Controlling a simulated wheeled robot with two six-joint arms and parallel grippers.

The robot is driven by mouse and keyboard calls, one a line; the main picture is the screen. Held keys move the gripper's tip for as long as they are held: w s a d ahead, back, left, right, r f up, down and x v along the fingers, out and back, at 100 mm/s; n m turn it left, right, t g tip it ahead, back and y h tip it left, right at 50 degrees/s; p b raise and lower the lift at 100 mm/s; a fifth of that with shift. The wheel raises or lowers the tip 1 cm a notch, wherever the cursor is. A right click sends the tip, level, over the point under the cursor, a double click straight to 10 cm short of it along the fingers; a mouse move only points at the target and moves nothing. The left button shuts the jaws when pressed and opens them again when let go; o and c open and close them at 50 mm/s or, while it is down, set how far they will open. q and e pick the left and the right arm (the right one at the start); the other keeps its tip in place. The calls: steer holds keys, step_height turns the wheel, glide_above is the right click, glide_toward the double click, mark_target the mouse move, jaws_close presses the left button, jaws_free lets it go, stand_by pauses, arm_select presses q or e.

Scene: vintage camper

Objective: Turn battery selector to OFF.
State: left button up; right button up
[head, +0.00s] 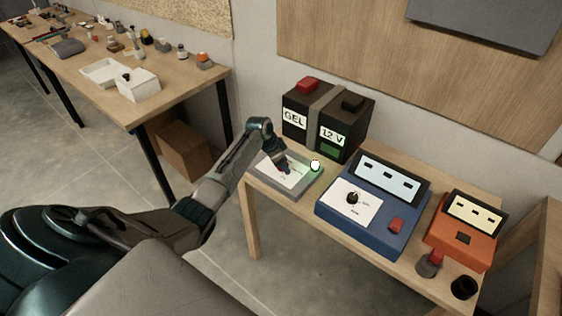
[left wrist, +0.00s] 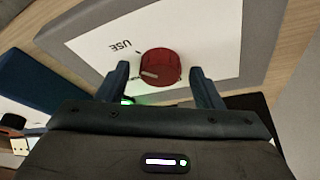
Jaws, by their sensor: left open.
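The battery selector is a red round knob (left wrist: 160,67) with a white pointer mark, on a white plate (left wrist: 214,37) printed "USE". The mark points toward the lower left in the left wrist view; other lettering by the knob is mostly covered. The plate is on a grey panel (head: 310,187) at the left end of the small table. My left gripper (head: 287,169) is over this panel and hides the knob in the head view. In the left wrist view my left gripper (left wrist: 160,78) is open, one finger on each side of the knob, with visible gaps. My right gripper is not in view.
A black battery (head: 328,120) marked "GEL" and "12 V" stands behind the panel. A blue box (head: 380,235) with a dial is to its right, then an orange box (head: 462,240). A white round light (head: 315,165) glows close beside my left gripper.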

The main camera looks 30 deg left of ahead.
arm_select(q)
steer(key=shift+c, duration=0.2)
steer(key=c, duration=0.9)
